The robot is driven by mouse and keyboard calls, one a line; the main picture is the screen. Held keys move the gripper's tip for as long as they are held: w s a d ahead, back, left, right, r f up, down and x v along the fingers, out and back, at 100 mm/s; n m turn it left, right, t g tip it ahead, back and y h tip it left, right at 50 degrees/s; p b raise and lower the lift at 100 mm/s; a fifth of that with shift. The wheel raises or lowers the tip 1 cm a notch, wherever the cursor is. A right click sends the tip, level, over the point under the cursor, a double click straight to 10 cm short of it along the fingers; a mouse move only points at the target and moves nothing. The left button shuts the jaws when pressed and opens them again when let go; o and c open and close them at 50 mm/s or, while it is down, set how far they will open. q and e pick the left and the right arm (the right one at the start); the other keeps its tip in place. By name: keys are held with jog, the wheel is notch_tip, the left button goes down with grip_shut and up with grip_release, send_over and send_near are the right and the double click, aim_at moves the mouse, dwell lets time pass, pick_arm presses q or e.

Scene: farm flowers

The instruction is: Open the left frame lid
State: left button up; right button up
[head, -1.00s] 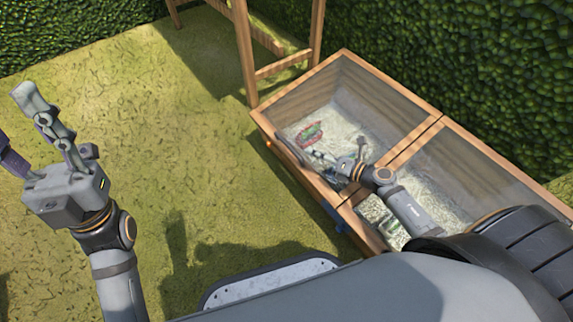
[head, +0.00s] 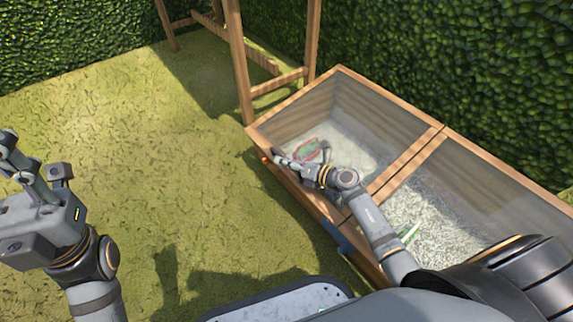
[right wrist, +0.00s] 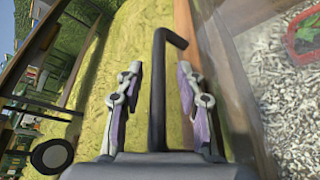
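The wooden cold frame has two glazed lids. The left frame lid (head: 345,115) lies down over its bay, wood-rimmed with clear glass. A small orange piece (head: 265,160) shows on the front edge at the left bay. My right gripper (head: 285,158) is near that front edge, close to the orange piece; contact cannot be told. In the right wrist view its fingers (right wrist: 158,90) are apart, with a dark bent bar (right wrist: 157,95) between them; its attachment is unclear. My left gripper (head: 35,155) is open and empty at the far left, away from the frame.
The right lid (head: 490,195) is down too, with a blue piece (head: 338,238) on the front edge. A red-rimmed tray with green (head: 308,149) lies inside the left bay. A wooden stand (head: 240,60) and hedge rise behind. Grass in front is clear.

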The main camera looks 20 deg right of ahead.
jog(key=shift+c, duration=0.2)
grip_shut()
dwell(0.3)
